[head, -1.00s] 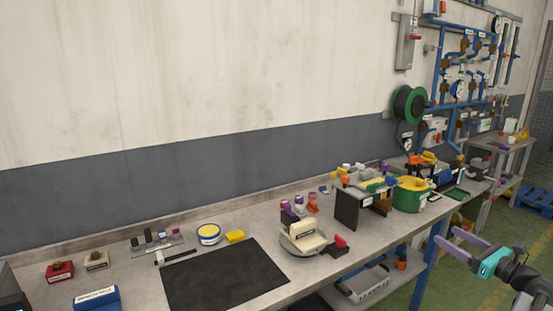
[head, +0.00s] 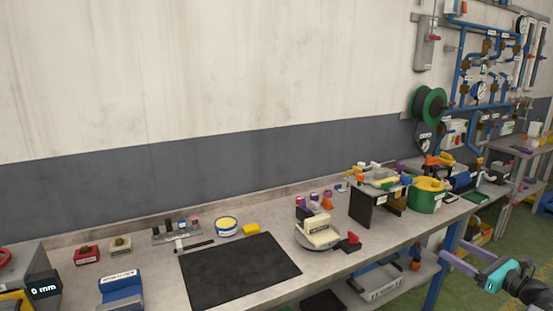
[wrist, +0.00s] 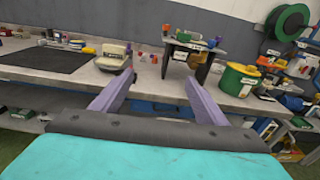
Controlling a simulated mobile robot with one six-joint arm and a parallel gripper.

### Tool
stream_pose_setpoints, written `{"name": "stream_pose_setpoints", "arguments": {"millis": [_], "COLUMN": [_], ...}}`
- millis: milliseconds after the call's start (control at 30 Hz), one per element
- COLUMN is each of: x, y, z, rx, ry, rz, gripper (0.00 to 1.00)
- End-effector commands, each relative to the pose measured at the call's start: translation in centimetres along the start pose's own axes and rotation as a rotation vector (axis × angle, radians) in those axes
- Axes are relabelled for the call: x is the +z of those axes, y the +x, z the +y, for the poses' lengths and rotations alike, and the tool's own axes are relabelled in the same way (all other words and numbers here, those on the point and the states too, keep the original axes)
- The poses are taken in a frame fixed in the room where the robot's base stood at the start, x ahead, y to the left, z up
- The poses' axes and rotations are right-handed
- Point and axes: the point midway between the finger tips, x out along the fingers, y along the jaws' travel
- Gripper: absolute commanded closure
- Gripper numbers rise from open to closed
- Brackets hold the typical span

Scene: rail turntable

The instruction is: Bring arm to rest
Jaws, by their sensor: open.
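My gripper (head: 453,249) shows at the lower right of the head view, with purple fingers and a teal body. It is in front of the bench's right part, over the floor side. The wrist view also shows my gripper (wrist: 158,88), its two fingers spread wide with nothing between them. The bench (head: 225,250) lies beyond the fingers.
A black mat (head: 240,272) lies on the bench. A green pot (head: 425,200) stands right of the dark stand (head: 362,207). A lower shelf (head: 350,295) holds a grey tray (head: 380,285). Blue pipework (head: 458,70) is on the wall. Green floor is clear at the lower right.

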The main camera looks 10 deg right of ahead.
Motion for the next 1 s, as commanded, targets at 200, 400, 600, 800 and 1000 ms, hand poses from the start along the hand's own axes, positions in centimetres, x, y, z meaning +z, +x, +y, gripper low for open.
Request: {"name": "stream_pose_setpoints", "arguments": {"millis": [200, 400, 600, 800, 1000], "x": [-3.3, -8.1, -14.6, -21.0, -27.0], "y": [2.9, 6.7, 10.9, 13.7, 15.1], "z": [2.6, 6.8, 13.3, 20.5, 27.8], "rx": [0.053, 0.139, 0.28, 0.447, 0.631], "ry": [-0.043, -0.115, -0.231, -0.363, -0.506], "rz": [0.06, 0.146, 0.257, 0.354, 0.43], "gripper": [0.33, 0.33, 0.33, 0.33, 0.33]}}
